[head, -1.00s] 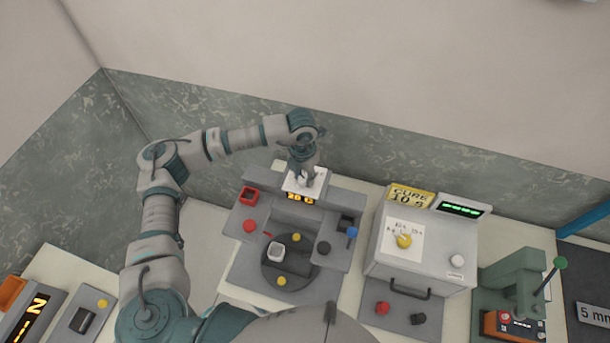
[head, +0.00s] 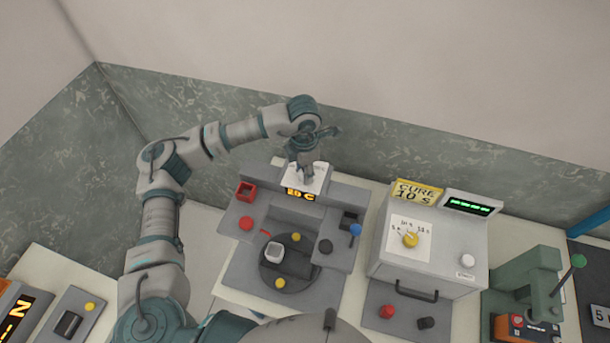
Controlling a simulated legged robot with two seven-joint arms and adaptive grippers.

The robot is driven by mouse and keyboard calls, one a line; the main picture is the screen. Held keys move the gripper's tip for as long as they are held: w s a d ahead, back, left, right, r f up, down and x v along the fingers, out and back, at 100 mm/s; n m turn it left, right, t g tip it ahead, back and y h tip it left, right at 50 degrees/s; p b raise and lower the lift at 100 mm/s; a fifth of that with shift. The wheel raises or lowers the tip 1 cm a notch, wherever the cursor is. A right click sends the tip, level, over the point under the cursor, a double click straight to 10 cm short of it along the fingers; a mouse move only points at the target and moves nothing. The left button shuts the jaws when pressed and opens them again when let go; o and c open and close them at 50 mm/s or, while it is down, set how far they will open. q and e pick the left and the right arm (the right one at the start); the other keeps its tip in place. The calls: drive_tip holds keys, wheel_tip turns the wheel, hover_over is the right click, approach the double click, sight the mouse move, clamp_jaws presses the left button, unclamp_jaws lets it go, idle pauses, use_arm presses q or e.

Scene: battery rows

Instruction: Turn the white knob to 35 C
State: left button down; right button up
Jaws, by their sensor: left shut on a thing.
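My left gripper (head: 303,176) reaches down onto the white dial plate (head: 318,180) at the back of the grey machine. It is shut on the white knob there, which its fingers and wrist mostly hide. The amber display (head: 300,195) just below the plate shows a number ending in 0 and a C; its first digit is too blurred to read surely. The knob's pointer and most of the scale marks are hidden. My right gripper is not in view.
The grey machine has a round turntable (head: 300,284), a red knob (head: 247,223) and a blue knob (head: 355,230). To its right stands a cure box (head: 388,262) with a yellow dial knob (head: 410,240). A green press (head: 522,274) is farther right.

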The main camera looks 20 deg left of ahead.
use_arm(q)
drive_tip(key=shift+s+f+m+b, duration=0.1)
drive_tip(key=shift+f+m+b, duration=0.05)
drive_tip(key=shift+m+b, duration=0.65)
drive_tip(key=shift+f+m+b, duration=0.1)
drive_tip(key=shift+m+b, duration=0.4)
drive_tip(key=shift+m, duration=0.5)
drive_tip(key=c, duration=0.8)
unclamp_jaws()
drive_tip(key=shift+r, duration=0.1)
drive_tip(key=shift+o, duration=0.2)
drive_tip(key=shift+a, duration=0.1)
drive_tip(key=shift+r, duration=0.1)
wheel_tip(320, 180, up, 12)
drive_tip(key=shift+w, duration=0.3)
